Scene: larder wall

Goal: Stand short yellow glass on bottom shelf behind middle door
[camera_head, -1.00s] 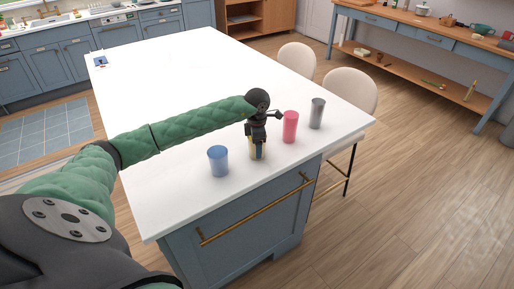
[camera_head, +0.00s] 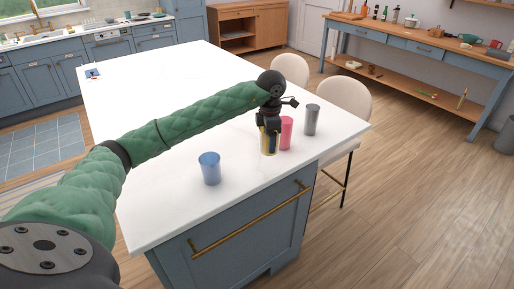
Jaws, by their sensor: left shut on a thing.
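The short yellow glass (camera_head: 269,150) is at the near end of the white island top, between a blue glass and a pink glass. My left gripper (camera_head: 269,138) reaches down over it from above and is shut on it; the fingers hide part of the glass. I cannot tell whether its base touches the top or is slightly above it. My right gripper is out of view. No shelf behind a middle door can be made out in this view.
The blue glass (camera_head: 209,169) stands to the left, the pink glass (camera_head: 286,133) close on the right, and a grey glass (camera_head: 312,120) further right. The white island top (camera_head: 160,90) is mostly clear. Pale chairs (camera_head: 343,98) stand along its right side.

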